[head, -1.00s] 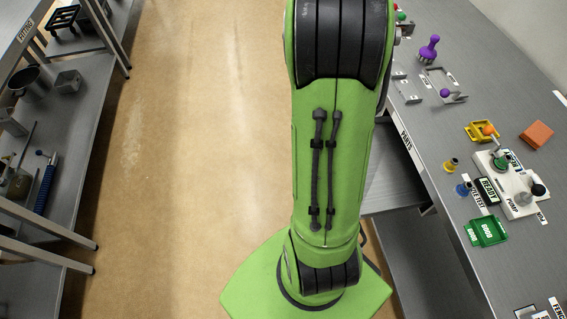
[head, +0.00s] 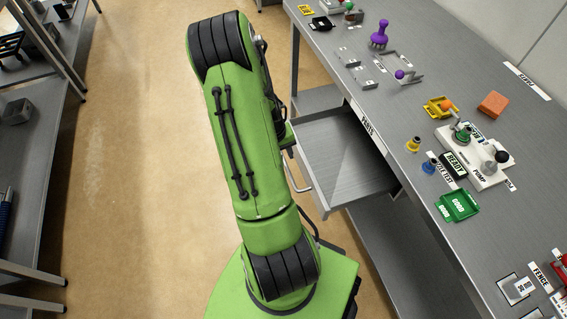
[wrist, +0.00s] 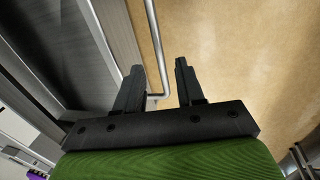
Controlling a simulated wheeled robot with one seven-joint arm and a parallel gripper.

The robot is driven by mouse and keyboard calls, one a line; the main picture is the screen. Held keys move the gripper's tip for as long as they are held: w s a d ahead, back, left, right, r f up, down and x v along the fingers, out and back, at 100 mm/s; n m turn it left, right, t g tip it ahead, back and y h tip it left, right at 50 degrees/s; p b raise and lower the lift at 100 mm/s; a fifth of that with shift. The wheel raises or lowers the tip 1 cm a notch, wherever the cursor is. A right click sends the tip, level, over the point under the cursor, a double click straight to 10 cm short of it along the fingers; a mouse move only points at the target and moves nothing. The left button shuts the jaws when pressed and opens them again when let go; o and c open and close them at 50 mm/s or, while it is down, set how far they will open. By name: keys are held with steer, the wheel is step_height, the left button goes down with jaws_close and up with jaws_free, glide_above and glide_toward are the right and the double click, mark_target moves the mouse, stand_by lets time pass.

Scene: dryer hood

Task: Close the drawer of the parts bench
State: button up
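The drawer (head: 345,176) of the parts bench (head: 405,110) stands pulled out to the left from under the bench top. The part of its inside that I see is bare grey metal. Its bar handle (head: 298,176) runs along its front face. In the wrist view the handle (wrist: 156,45) shows as a pale bent bar. My gripper (wrist: 158,70) is open, and the handle lies between the lines of its two fingers in the picture. I cannot tell whether they touch. In the head view my green arm hides the gripper.
The bench top holds a purple knobbed tool (head: 380,36), a white pump unit (head: 478,160), a green tray (head: 458,206) and an orange block (head: 492,104). Grey shelving (head: 30,170) stands on the left. The tan floor (head: 140,150) between is clear.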

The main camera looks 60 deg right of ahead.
mark_target(286, 164)
steer(key=f, duration=0.3)
steer(key=shift+s+d+f+b, duration=0.2)
steer(key=shift+d+f+b, duration=0.1)
steer(key=shift+f+b, duration=0.05)
jaws_close()
